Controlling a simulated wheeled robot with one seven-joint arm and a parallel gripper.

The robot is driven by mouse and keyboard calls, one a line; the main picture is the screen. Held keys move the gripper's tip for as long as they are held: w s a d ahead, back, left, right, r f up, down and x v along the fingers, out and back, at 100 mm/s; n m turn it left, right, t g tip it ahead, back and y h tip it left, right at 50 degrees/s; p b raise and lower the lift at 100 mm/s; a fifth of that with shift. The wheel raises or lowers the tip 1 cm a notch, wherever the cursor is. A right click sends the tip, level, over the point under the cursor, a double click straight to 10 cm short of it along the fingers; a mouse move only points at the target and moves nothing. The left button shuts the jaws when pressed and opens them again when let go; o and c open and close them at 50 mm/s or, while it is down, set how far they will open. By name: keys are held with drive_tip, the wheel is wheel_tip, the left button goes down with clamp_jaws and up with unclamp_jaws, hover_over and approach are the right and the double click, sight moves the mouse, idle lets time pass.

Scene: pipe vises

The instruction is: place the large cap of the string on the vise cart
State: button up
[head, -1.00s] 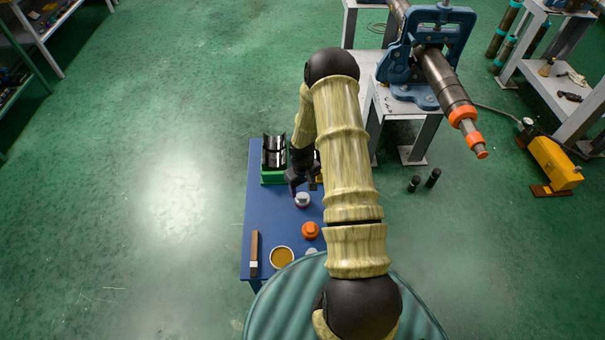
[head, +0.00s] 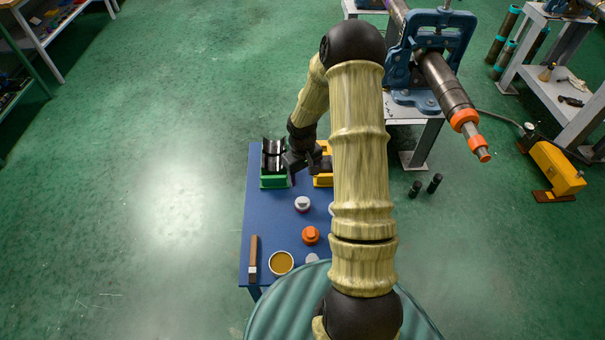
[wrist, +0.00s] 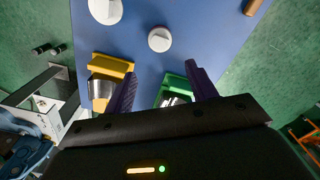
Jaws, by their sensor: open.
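A blue-topped cart (head: 262,222) stands in front of me. A pale grey-white cap (head: 302,204) sits upright on its middle; it also shows in the wrist view (wrist: 160,39). An orange cap (head: 311,235) sits nearer me. Which one is the large cap I cannot tell for sure. My gripper (head: 298,167) is open and empty, beyond the pale cap and apart from it. In the wrist view its purple fingers (wrist: 160,72) spread over the cart top, between the yellow and green holders. The pipe string (head: 445,82) lies in the blue vise (head: 430,40), with orange rings near its end.
A green holder (head: 273,181) and a yellow holder (head: 322,180) stand at the cart's far end. A brush (head: 253,262) and a tin (head: 282,263) lie nearer me. Two dark cylinders (head: 425,186) and a yellow unit (head: 556,169) are on the floor.

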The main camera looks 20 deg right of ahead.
drive_tip(key=s+a+r+t, duration=0.1)
drive_tip(key=s+a+r, duration=0.4)
drive_tip(key=s+r, duration=0.3)
drive_tip(key=s+a+r+m+t, duration=0.1)
drive_tip(key=s+a+r, duration=0.5)
drive_tip(key=r, duration=0.6)
drive_tip(key=shift+s+a+r+m+t, duration=0.3)
drive_tip(key=shift+s+t, duration=0.1)
drive_tip(key=shift+s, duration=0.55)
